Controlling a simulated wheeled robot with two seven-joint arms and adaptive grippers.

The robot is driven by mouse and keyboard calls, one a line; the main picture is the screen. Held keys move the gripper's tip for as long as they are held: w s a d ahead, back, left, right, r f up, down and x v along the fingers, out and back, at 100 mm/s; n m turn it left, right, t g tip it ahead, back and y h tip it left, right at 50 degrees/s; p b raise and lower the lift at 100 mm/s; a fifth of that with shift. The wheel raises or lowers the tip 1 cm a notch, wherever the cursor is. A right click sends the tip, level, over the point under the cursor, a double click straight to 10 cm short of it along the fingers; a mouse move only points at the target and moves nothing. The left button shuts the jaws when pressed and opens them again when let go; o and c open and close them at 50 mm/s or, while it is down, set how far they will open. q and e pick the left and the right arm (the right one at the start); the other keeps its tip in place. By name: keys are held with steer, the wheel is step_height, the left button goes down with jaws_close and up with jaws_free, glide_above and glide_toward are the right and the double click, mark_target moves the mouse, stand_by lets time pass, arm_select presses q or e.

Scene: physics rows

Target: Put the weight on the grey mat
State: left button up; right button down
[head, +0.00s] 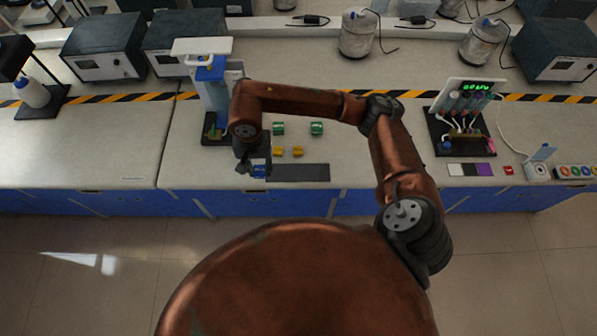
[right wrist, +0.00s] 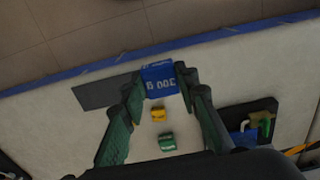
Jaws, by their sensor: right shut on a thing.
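A blue weight with white "300 g" lettering (right wrist: 159,78) is between the fingertips of my right gripper (right wrist: 158,84) in the right wrist view. The gripper is shut on it. In the head view my right gripper (head: 254,168) points down at the bench's front edge, with the blue weight (head: 260,171) partly hidden in it. The dark grey mat (head: 302,172) lies flat just right of the gripper; it also shows in the right wrist view (right wrist: 98,92). The weight overlaps the mat's end in the picture; its height above is unclear. My left gripper is out of view.
Yellow weights (head: 297,151) and green weights (head: 316,128) stand behind the mat. A blue-and-white stand (head: 212,95) is behind and left of the gripper. A device with a green display (head: 468,105) stands at right.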

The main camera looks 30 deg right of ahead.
steer(key=d+f+p, duration=0.1)
steer(key=d+f, duration=0.3)
steer(key=d, duration=0.5)
glide_above(298, 172)
steer(key=a, duration=0.1)
steer(key=f, duration=0.4)
steer(key=shift+a+p, duration=0.2)
steer(key=shift+p, duration=0.15)
steer(key=shift+d+f, duration=0.35)
steer(key=shift+f, duration=0.15)
steer(key=f, duration=0.3)
steer(key=shift+d+f+p, duration=0.35)
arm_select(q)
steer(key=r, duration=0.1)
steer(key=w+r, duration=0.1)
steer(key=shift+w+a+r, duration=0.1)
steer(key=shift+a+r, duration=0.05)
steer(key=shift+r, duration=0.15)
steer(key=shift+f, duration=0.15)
arm_select(e)
steer(key=shift+f, duration=0.2)
steer(key=shift+f+b, duration=0.1)
steer(key=shift+b, duration=0.2)
steer(key=c, duration=1.5)
jaws_free()
